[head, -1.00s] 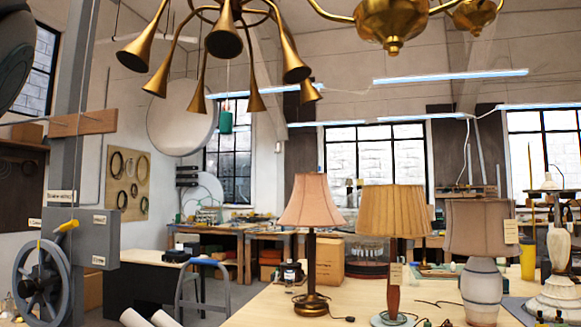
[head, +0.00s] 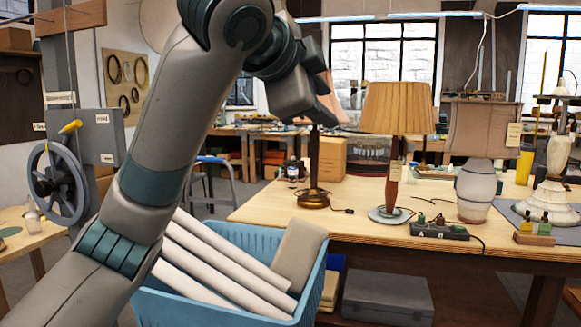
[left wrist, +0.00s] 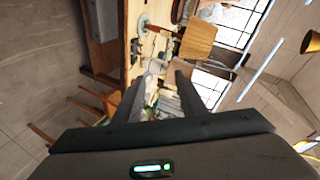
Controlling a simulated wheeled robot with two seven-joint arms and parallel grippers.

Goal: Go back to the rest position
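My left arm rises from the lower left of the head view. Its grey hand and left gripper (head: 312,100) are raised in front of the pink lamp (head: 313,165), hiding much of its shade; the fingers are hard to make out there. In the left wrist view the two dark fingers of the left gripper (left wrist: 160,82) stand apart with nothing held between them. The workbench and lamps lie beyond them. A pleated tan lamp (head: 397,108) and a lamp with a striped ceramic base (head: 478,190) stand on the workbench (head: 350,222). My right gripper is not in view.
A blue basket (head: 250,238) holding white rolls stands before the bench, partly behind my arm. A grey case (head: 388,295) lies under the bench. A handwheel (head: 55,183) is on a post at left. A power strip (head: 438,229) lies near the bench's front edge.

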